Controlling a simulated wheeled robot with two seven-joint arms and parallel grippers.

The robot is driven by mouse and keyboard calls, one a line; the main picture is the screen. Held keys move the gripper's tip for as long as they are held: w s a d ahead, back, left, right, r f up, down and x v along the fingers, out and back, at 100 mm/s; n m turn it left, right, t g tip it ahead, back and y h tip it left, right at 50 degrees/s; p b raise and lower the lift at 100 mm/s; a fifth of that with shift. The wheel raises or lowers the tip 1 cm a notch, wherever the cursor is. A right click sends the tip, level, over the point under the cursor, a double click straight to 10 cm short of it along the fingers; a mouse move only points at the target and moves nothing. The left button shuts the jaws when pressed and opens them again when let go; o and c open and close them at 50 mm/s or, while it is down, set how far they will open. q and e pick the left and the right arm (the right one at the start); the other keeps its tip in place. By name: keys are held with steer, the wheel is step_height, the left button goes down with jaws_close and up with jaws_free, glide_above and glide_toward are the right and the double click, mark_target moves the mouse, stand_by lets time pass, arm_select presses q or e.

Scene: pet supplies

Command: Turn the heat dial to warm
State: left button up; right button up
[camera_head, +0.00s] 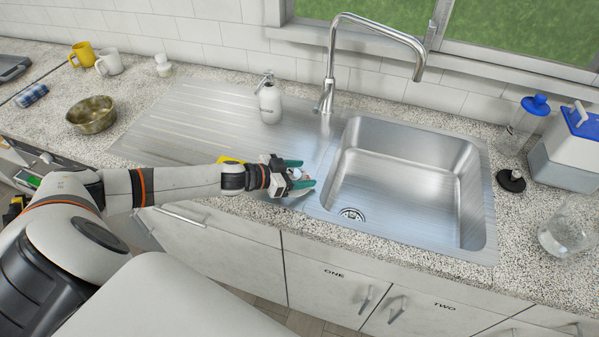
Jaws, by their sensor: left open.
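I cannot pick out the heat dial for certain. At the far left edge, a small front panel with a green patch (28,179) shows beside my arm, partly hidden by it; any dial marks there are too small to read. My left gripper (297,177), with teal fingertips, is open above the counter just left of the sink basin, far to the right of that panel. A small pale shape shows between its fingers; I cannot tell what it is. My right gripper is out of view.
A steel sink (470,190) with a tall faucet (331,65) fills the middle right. A soap dispenser (270,103) stands behind my gripper. A glass jug (566,230) stands right.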

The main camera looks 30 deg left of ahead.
arm_select(q)
steer(key=shift+c, duration=0.3)
steer(key=c, duration=0.9)
